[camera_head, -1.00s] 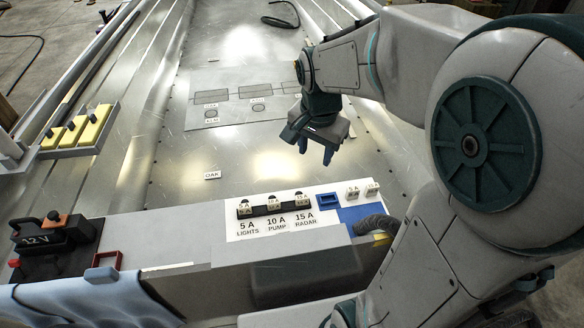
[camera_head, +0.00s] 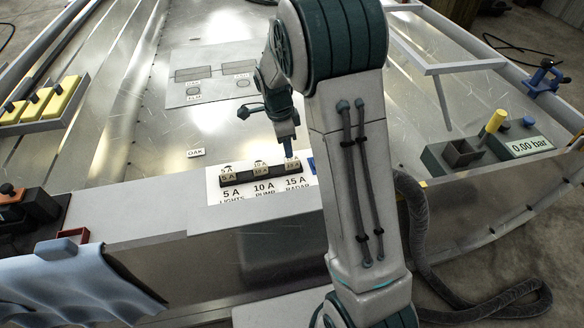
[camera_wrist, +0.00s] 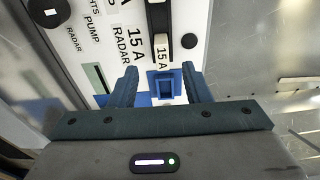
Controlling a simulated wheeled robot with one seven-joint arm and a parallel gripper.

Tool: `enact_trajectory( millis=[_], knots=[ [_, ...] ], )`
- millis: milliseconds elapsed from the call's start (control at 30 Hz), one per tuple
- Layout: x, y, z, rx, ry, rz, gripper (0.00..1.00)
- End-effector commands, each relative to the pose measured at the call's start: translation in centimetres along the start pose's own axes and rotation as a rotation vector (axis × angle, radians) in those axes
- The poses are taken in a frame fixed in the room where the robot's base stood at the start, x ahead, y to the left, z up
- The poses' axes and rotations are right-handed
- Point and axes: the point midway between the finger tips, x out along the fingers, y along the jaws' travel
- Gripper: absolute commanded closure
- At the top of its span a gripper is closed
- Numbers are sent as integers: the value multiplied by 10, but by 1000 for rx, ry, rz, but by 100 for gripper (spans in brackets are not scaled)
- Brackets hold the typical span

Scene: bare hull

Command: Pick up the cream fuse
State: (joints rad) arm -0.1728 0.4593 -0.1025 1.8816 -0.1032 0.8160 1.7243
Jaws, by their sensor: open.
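Small cream fuses with amp labels sit in a black fuse block on a white panel. The fuse marked 15 A (camera_head: 292,165) is at the right end of the block; it also shows in the wrist view (camera_wrist: 161,46). The 10 A fuse (camera_head: 260,167) and 5 A fuse (camera_head: 227,172) are to its left. My gripper (camera_head: 289,152) points down over the panel by the 15 A fuse. The panel's right end is hidden behind my arm.
Yellow switches (camera_head: 40,103) stand at the left. Bare metal hull surrounds the panel.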

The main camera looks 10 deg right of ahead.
Motion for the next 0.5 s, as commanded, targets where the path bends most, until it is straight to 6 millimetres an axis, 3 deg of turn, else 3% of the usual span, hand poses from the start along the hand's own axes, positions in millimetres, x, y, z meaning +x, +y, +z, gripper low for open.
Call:
enact_trajectory(
  millis=[100,367,500],
  knots=[
    [18,0,0,0,0,1,56],
    [33,0,-3,1,0,1,56],
    [54,-2,-7,0,0,1,56]
  ],
)
